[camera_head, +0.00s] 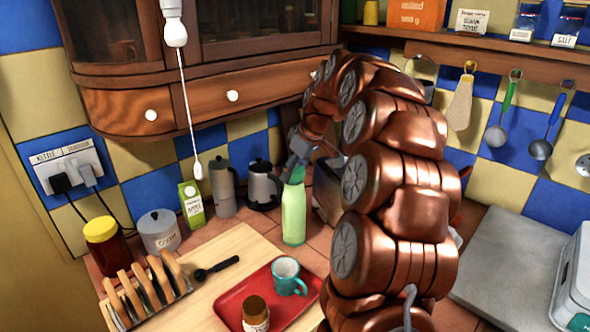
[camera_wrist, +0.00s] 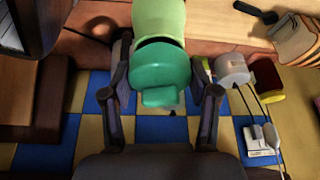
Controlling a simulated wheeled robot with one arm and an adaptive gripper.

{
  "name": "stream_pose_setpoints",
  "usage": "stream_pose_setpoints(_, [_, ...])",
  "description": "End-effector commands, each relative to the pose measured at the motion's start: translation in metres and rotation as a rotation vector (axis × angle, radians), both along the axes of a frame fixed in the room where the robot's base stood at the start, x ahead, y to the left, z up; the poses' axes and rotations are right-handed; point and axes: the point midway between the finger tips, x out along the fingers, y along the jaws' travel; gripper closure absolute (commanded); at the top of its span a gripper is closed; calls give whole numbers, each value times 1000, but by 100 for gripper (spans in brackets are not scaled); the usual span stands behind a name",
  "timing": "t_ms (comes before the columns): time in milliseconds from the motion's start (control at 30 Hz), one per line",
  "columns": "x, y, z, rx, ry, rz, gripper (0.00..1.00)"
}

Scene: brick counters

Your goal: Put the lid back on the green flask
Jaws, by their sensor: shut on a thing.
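The light green flask (camera_head: 294,215) stands upright on the tiled counter, behind the wooden board. It also shows at the top of the wrist view (camera_wrist: 158,20). The teal-green lid (camera_wrist: 165,75) is between the two fingers of my gripper (camera_wrist: 162,62), which is shut on it. In the head view the lid (camera_head: 297,174) is at the flask's mouth, in line with its neck, with my gripper (camera_head: 298,158) above it. I cannot tell whether the lid is seated or a little above the rim.
A toaster (camera_head: 328,190) stands close right of the flask, partly behind my arm. A dark kettle (camera_head: 262,186) and a grey pot (camera_head: 224,190) stand behind left. A red tray (camera_head: 232,297) with a teal mug (camera_head: 287,277) is in front. A wooden cupboard (camera_head: 210,100) overhangs.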

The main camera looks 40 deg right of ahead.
Motion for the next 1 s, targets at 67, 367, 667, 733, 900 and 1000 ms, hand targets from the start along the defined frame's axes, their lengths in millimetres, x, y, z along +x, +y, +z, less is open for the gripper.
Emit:
stream_pose_setpoints(67, [0,0,0,0,0,0,69])
stream_pose_setpoints(367, [0,0,-1,0,-1,0,69])
stream_pose_setpoints(667, [0,0,0,0,0,0,69])
stream_pose_setpoints(733, [0,0,0,0,0,0,69])
stream_pose_setpoints(900, [0,0,0,0,0,0,69])
stream_pose_setpoints(1000, [0,0,0,0,0,0,34])
